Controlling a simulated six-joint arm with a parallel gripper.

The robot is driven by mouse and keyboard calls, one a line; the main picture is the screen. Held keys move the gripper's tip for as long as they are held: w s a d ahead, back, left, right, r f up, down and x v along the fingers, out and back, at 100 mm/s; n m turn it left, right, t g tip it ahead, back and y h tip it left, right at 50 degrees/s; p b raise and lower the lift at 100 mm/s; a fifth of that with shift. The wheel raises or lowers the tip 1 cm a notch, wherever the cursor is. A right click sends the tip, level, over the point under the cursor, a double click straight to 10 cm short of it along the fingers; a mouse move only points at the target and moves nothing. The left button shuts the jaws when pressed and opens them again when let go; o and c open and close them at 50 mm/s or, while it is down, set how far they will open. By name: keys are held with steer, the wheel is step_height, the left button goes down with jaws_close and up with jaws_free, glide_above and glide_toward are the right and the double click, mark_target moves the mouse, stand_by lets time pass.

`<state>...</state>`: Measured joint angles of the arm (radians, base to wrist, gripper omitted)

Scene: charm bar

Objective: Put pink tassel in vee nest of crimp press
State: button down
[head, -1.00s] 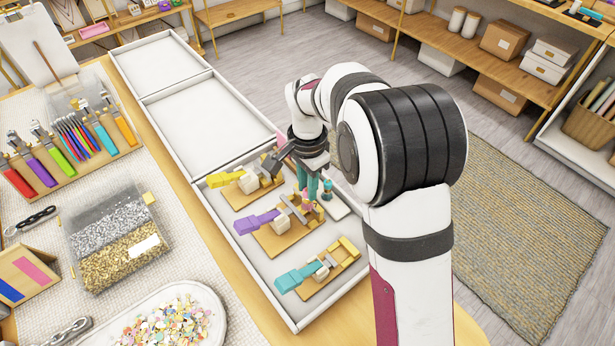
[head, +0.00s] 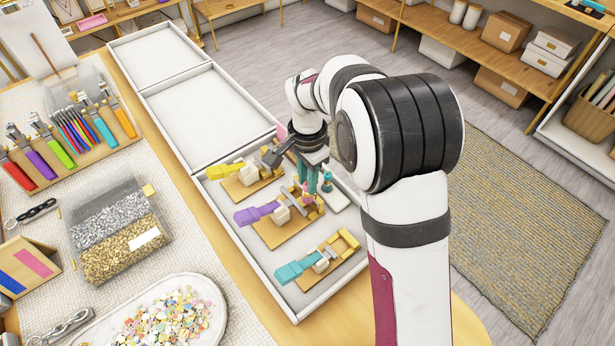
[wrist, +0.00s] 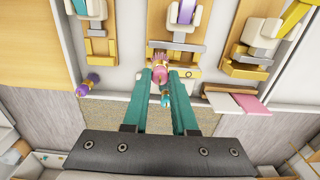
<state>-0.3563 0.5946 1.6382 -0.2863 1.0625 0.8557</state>
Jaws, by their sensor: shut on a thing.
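My gripper (wrist: 160,74) is shut on the pink tassel (wrist: 159,61), whose pink body and gold end show between the teal fingertips in the wrist view. In the head view, my gripper (head: 313,172) points down at the right end of the middle crimp press, the one with the purple handle (head: 256,212). The same press (wrist: 178,42) lies directly ahead of the fingertips in the wrist view. The tassel appears at or just above the press's nest end; I cannot tell whether it touches. The fingers partly hide the nest.
A yellow-handled press (head: 225,170) and a teal-handled press (head: 298,268) stand on either side in the white tray (head: 296,318). A purple-pink tassel (wrist: 88,85) and a small teal piece (wrist: 165,97) are near the gripper. Two tray sections (head: 203,118) behind are empty.

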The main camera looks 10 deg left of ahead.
steer(key=shift+f, duration=2.45)
stand_by(1.6)
steer(key=c, duration=0.6)
jaws_free()
steer(key=shift+r, duration=0.1)
step_height(320, 180, up, 16)
steer(key=shift+f, duration=0.2)
